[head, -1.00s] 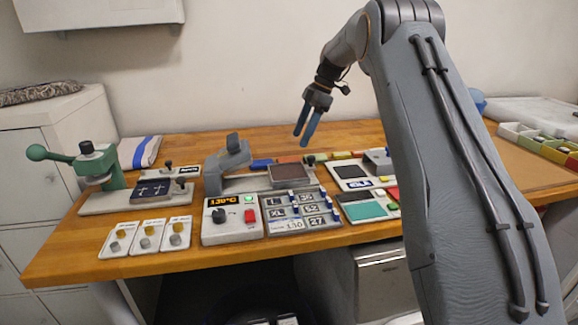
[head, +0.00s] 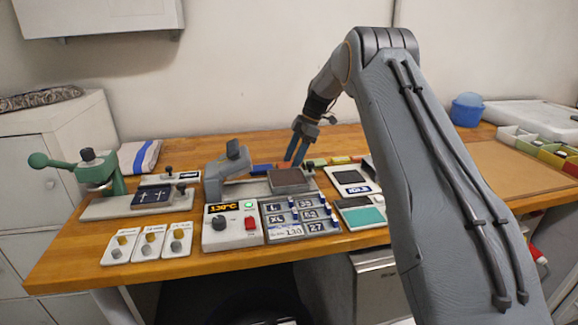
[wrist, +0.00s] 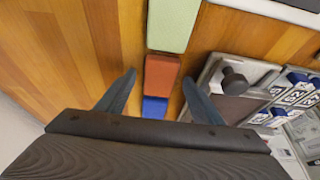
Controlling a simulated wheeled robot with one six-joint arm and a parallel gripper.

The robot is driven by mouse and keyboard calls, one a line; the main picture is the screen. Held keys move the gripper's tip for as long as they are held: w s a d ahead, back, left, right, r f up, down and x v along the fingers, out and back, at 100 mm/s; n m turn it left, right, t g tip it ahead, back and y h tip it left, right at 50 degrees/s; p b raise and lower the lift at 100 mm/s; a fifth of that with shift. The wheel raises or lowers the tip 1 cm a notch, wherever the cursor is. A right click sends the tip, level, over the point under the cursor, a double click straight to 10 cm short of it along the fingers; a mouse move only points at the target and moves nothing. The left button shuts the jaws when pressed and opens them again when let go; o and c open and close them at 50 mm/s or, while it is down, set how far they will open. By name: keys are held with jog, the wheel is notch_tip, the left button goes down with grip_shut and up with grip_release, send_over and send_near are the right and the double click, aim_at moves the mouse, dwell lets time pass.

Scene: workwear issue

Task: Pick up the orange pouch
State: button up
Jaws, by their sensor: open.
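The orange pouch (wrist: 162,76) lies on the wooden table, showing as a reddish-orange block in the wrist view. It is in a row between a pale green pouch (wrist: 173,25) and a blue pouch (wrist: 154,107), close to both. My gripper (wrist: 159,78) is open and empty, with one finger on each side of the orange pouch in that view. In the head view my gripper (head: 293,160) points down over the row behind the press, and its fingers partly hide the orange pouch. I cannot tell how far the fingertips are above the table.
The grey press with its dark plate (head: 290,179) stands in front of the row, and its edge lies close to the right finger in the wrist view. A control box (head: 230,228) and a label rack (head: 299,214) stand nearer. Bare wood (wrist: 70,55) lies left of the row.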

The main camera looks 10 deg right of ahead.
jog(key=c, duration=1.2)
jog(key=shift+o, duration=0.2)
jog(key=shift+r, duration=0.15)
notch_tip(320, 180, up, 10)
jog(key=b, duration=0.2)
jog(key=shift+b, duration=0.35)
